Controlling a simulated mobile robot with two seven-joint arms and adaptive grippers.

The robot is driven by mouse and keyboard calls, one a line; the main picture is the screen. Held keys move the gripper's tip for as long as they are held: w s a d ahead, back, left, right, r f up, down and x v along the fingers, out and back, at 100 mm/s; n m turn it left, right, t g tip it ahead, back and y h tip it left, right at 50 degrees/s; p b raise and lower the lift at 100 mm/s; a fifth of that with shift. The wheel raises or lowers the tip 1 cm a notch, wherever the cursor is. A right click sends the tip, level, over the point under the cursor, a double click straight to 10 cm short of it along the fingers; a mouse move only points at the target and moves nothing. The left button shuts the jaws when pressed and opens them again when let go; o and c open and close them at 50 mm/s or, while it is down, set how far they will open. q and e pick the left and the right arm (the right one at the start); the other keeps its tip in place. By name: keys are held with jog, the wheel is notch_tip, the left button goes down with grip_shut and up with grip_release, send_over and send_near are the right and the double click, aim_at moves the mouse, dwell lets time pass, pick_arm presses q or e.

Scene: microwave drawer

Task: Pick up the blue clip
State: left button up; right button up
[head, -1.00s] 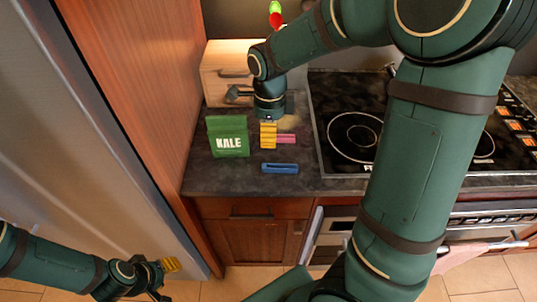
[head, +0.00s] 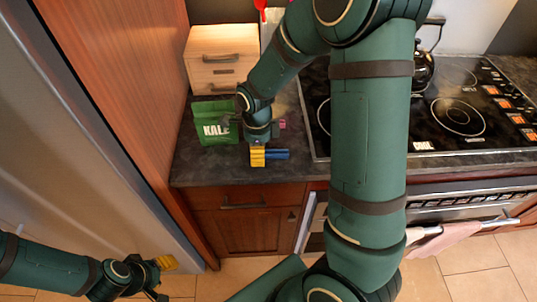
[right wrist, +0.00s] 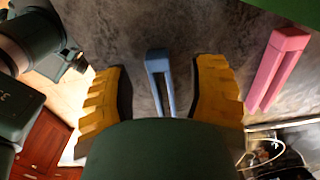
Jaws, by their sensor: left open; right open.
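The blue clip (head: 277,154) lies on the dark counter near its front edge, partly hidden by my right gripper (head: 258,156). In the right wrist view the blue clip (right wrist: 158,68) shows between the two yellow fingers of the open right gripper (right wrist: 163,85), with a gap on each side. The fingers do not touch it there. My left gripper (head: 163,279) is open and empty, low at the left, in front of the fridge and away from the counter.
A pink clip (right wrist: 278,65) lies right of the right gripper in the wrist view. A green KALE bag (head: 215,122) and a wooden drawer box (head: 222,60) stand behind on the counter. The stove (head: 450,110) is at right.

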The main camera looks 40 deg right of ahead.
jog(key=shift+f, duration=0.5)
jog(key=c, duration=0.8)
jog(key=shift+c, duration=0.2)
jog(key=shift+r, duration=0.1)
